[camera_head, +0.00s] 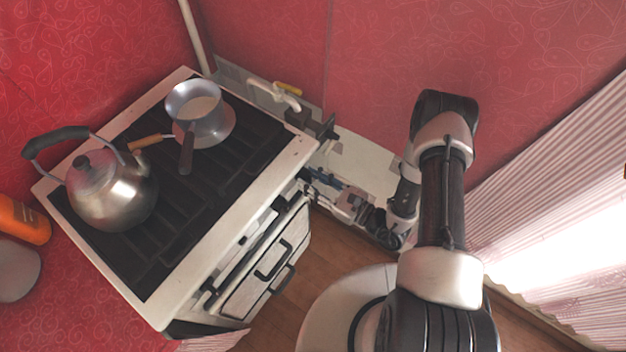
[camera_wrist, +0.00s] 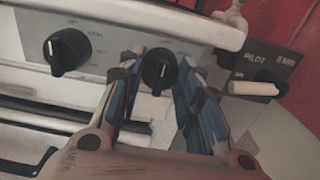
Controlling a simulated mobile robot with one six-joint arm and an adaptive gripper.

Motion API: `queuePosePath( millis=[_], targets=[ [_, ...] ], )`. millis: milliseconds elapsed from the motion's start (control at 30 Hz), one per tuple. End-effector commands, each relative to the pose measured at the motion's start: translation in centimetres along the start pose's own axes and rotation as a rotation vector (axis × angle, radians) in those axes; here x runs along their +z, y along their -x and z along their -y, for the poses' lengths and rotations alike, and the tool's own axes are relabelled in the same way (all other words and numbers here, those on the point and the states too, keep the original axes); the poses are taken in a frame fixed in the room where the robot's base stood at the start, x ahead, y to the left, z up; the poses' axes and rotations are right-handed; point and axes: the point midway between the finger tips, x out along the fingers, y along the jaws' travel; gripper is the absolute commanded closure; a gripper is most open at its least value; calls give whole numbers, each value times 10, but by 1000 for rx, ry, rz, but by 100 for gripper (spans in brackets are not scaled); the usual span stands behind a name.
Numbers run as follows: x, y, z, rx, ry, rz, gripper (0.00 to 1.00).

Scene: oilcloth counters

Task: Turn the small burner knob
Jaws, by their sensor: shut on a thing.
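The small burner knob (camera_wrist: 160,71) is black and round with a raised grip, on the white front panel of the stove. It lies between the blue-padded fingers of my gripper (camera_wrist: 155,84) in the wrist view. The fingers are shut on it, one on its left and one on its right. The knob's lower edge and the panel marks beside it are partly hidden by the fingers. In the head view my gripper (camera_head: 316,181) reaches the stove front near its right corner. The knob cannot be made out there.
Another black knob (camera_wrist: 67,52) is to the left on the panel. A pilot box with a pale switch (camera_wrist: 254,89) is to the right. A kettle (camera_head: 112,190) and a metal pot (camera_head: 190,90) stand on the stove top (camera_head: 225,195). Oven handles are below.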

Motion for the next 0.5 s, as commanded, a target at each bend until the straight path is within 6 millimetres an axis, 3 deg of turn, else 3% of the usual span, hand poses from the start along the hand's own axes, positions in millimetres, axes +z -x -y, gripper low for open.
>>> queuePosePath(
  millis=[167, 500],
  targets=[
    [0, 0, 0, 0, 0, 0, 91],
    [0, 0, 0, 0, -51, -1, 92]
  ],
)
